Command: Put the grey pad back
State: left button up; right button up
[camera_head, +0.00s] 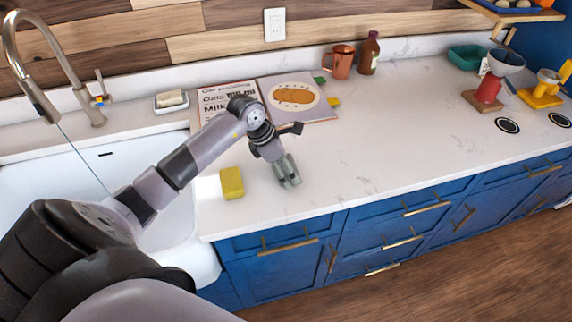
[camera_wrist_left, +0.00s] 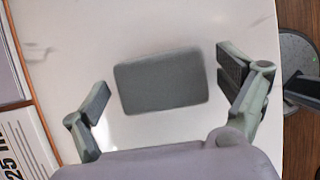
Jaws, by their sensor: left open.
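The grey pad (camera_wrist_left: 161,82) is a flat dark rectangle with rounded corners on the white countertop, in the left wrist view. My left gripper (camera_wrist_left: 166,93) is open, with one finger to each side of the pad and clear gaps between. In the head view my left gripper (camera_head: 289,172) points down over the counter near its front edge. I cannot make the pad out there; the gripper seems to hide it. My right gripper is in neither view.
A yellow sponge (camera_head: 232,183) lies left of the gripper, near the sink (camera_head: 90,185). An open recipe book (camera_head: 300,97) lies behind the arm. A copper mug (camera_head: 341,62) and brown bottle (camera_head: 369,53) stand at the back wall.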

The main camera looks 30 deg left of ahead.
pick_arm(q)
jog(key=b+v, duration=0.3)
jog(key=v, duration=0.9)
jog(key=shift+s+f, duration=0.1)
